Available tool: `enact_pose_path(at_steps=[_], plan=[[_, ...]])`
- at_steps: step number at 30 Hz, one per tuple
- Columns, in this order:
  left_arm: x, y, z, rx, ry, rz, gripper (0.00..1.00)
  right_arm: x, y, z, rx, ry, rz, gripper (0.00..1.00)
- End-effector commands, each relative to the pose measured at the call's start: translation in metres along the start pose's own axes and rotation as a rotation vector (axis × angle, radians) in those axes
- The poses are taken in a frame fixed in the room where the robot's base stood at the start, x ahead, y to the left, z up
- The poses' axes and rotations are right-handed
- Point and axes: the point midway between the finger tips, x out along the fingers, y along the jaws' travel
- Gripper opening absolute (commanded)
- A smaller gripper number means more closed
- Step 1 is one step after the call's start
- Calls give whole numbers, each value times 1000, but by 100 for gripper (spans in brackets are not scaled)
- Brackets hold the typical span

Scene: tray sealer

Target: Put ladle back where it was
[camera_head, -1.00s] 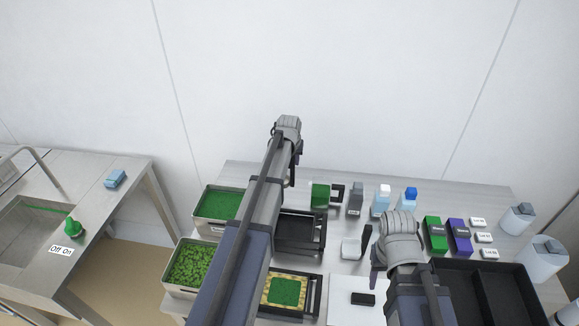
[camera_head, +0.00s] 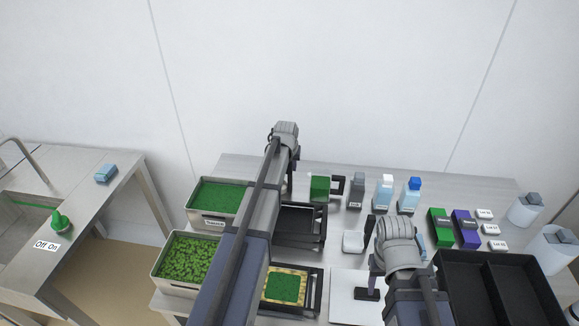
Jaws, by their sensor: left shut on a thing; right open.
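My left arm reaches over the worktable between the green-filled bins and the dark trays. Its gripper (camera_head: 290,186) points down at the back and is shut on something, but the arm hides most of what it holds. I cannot clearly make out the ladle. A green block with a black handle-like frame (camera_head: 320,187) stands just right of the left gripper. A pale piece beside a dark upright part (camera_head: 353,242) lies in the middle of the table.
Bins of green sauce (camera_head: 222,222) and green leafy pieces (camera_head: 163,284) stand left. A black tray (camera_head: 325,230) and a tray with a green-topped item (camera_head: 318,292) are near my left arm. Bottles (camera_head: 382,200), green and purple boxes and a black divided tray (camera_head: 500,262) are right.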

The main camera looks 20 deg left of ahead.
Motion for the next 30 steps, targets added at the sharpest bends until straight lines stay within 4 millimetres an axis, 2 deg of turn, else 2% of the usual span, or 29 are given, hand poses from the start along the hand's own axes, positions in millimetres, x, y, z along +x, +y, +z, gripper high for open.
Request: enact_pose_path(at_steps=[28,29,30], plan=[[2,0,1,0,0,0,0,2,0,0,0,0,0,52],[2,0,1,0,0,0,31,2,0,0,0,0,0,52],[2,0,1,0,0,0,35,2,0,0,0,0,0,52]])
